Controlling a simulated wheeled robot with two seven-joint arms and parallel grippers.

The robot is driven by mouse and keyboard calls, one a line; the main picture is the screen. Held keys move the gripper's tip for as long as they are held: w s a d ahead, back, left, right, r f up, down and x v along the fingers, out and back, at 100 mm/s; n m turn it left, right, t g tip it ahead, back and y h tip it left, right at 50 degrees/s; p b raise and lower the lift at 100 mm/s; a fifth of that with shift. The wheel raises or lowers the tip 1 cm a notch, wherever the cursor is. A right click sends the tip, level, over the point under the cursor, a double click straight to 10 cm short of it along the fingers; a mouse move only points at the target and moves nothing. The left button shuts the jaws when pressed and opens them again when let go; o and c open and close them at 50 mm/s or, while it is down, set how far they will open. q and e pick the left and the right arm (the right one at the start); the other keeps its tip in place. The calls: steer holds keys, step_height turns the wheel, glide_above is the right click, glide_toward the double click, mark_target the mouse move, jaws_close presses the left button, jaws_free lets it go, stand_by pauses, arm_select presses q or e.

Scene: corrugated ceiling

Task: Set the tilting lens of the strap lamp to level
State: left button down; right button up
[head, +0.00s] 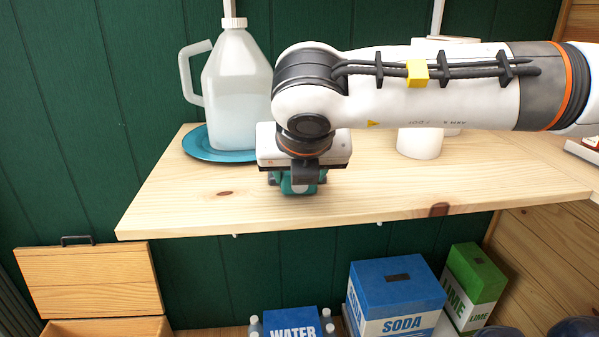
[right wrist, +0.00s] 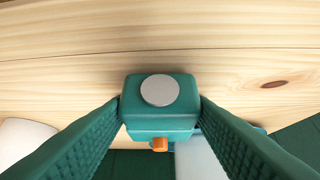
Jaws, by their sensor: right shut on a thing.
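The strap lamp (right wrist: 160,120) is a small teal block with a round grey disc (right wrist: 160,90) on the face toward the right wrist camera and an orange part (right wrist: 160,145) at its lower edge. My right gripper (head: 301,181) is low over the front of the wooden shelf. Its two textured teal fingers are shut on the lamp, one on each side, in the right wrist view. In the head view the gripper and arm mostly hide the lamp, so I cannot tell the tilt of its lens. My left gripper is not in view.
The wooden shelf (head: 400,190) has a milky jug (head: 236,85) on a blue plate (head: 190,150) at left and a white cylinder (head: 420,143) behind my arm. Below are WATER, SODA (head: 398,295) and LIME boxes and an open wooden box (head: 90,280). The shelf's front right is clear.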

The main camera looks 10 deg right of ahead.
steer(key=o, duration=1)
steer(key=shift+s, duration=0.1)
steer(key=shift+s+r, duration=0.2)
steer(key=shift+r, duration=0.15)
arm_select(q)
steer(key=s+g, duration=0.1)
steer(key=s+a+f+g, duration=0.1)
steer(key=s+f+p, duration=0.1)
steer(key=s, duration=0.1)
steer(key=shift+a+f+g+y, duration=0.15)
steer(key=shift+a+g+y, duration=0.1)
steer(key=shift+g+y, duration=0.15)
arm_select(e)
steer(key=v, duration=1.1)
